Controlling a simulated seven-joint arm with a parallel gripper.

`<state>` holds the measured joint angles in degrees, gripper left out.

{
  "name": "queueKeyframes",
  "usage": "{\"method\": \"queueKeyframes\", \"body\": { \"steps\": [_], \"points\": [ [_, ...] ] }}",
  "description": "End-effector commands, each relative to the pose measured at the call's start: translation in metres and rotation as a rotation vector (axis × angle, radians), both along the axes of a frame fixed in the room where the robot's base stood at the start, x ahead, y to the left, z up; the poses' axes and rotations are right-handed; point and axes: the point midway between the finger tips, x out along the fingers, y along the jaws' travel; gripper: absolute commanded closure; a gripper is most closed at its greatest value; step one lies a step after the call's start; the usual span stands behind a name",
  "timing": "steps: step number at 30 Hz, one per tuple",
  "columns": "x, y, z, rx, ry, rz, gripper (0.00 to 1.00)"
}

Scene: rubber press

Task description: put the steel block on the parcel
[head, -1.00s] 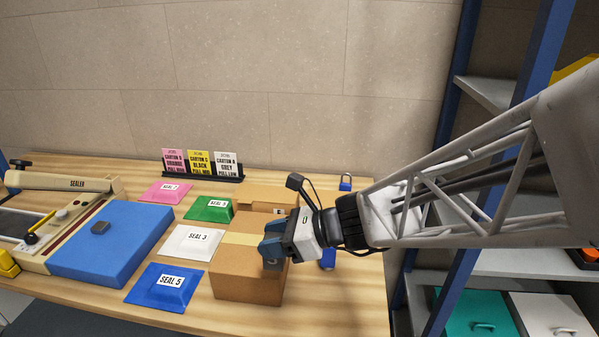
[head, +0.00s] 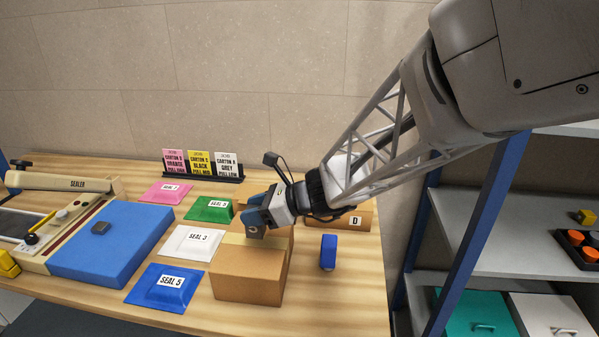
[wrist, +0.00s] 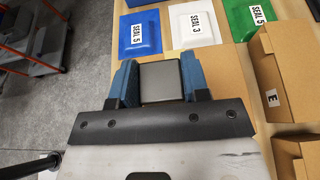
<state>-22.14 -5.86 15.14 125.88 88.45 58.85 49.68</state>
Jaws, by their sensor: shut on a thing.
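My gripper (head: 258,224) is shut on a grey steel block (wrist: 160,82), which shows between the two blue fingers in the wrist view (wrist: 160,85). The parcel (head: 248,275) is a brown taped carton at the front middle of the bench. My gripper and the block are over its far top part in the head view. I cannot tell whether the block touches the parcel's top. The fingers hide most of the block in the head view.
Carton D (head: 362,217) stands behind and right, and carton E (wrist: 285,70) beside the gripper in the wrist view. A blue upright piece (head: 328,255) stands right of the parcel. Seal pads, including the blue one (head: 163,290), lie left. A sealer (head: 75,184) and blue slab (head: 125,240) are further left.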

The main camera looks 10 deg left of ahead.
Motion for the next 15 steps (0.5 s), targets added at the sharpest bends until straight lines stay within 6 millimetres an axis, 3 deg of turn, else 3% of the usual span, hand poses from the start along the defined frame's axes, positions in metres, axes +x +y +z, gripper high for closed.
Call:
{"method": "queueKeyframes", "body": {
  "steps": [6,15],
  "points": [
    [0.014,0.01,-0.001,0.001,-0.001,0.0,1.0],
    [0.018,0.012,-0.001,0.001,0.0,-0.001,1.0]
  ]
}}
